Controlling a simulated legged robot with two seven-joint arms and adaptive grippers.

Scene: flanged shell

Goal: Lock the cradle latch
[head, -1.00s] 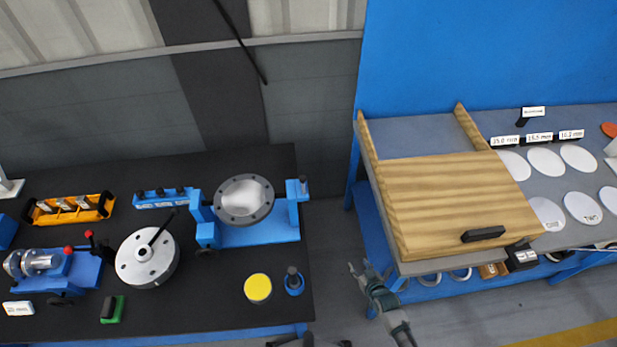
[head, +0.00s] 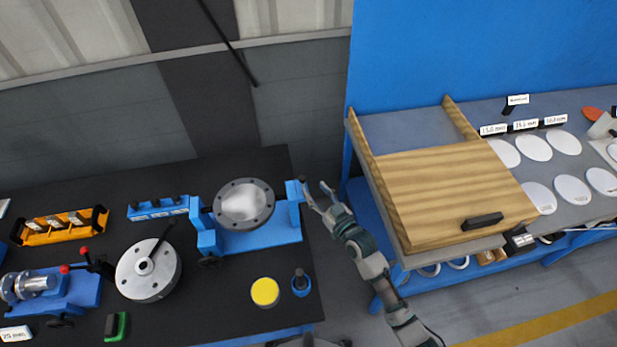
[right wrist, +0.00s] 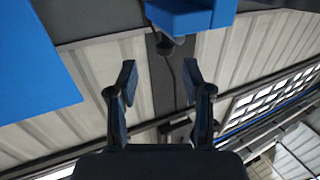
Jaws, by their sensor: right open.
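The blue cradle (head: 262,240) stands on the black bench and holds the grey flanged shell (head: 244,203), which lies with its round ring upward. A blue post (head: 294,191) rises at the cradle's right end, where the latch seems to be; its locked or unlocked state cannot be told. My right gripper (head: 316,190) is open and empty just right of this post. In the right wrist view, its two fingers (right wrist: 158,82) are spread apart, with a blue block (right wrist: 190,14) beyond them at the top. I cannot see my left gripper.
A round grey flange (head: 148,270), a blue fixture (head: 80,290), an orange tray (head: 60,226) and a yellow disc (head: 265,291) lie on the black bench. A wooden board (head: 450,195) covers part of the right table. A gap separates the two tables.

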